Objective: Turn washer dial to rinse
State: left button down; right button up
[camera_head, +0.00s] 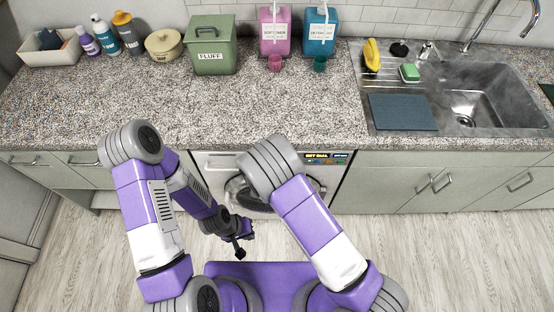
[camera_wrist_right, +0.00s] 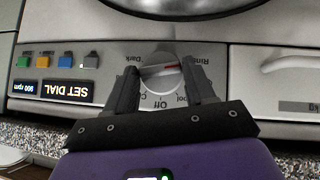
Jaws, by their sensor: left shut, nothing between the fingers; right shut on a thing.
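The washer (camera_head: 230,168) stands under the counter in the head view, its round door partly behind my right arm. The right wrist view shows its panel upside down, with the dial knob (camera_wrist_right: 153,72), pale with a red mark, on a round face. Labels such as "Off", "Dark" and a partly covered "Rin..." ring the dial. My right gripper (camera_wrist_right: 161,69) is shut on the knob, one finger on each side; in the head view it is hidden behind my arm. My left gripper (camera_head: 240,251) is shut and empty, low in front of the washer, away from the dial.
The panel carries a "SET DIAL" display (camera_wrist_right: 69,87) and several coloured buttons (camera_wrist_right: 55,61). A drawer handle (camera_wrist_right: 290,64) lies on the other side of the dial. Above, the granite counter (camera_head: 270,110) holds a green "FLUFF" bin (camera_head: 214,45), bottles and a sink (camera_head: 490,95).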

pick_arm(q)
jog(key=shift+r+p, duration=1.95)
jog(key=shift+r, duration=0.45)
pick_arm(e)
jog(key=shift+a+n+h, duration=0.3)
jog(key=shift+n+h, duration=0.4)
jog(key=shift+h, duration=0.7)
jog(key=shift+f, duration=0.1)
jog(key=o, duration=1)
pick_arm(q)
jog(key=shift+r, duration=0.15)
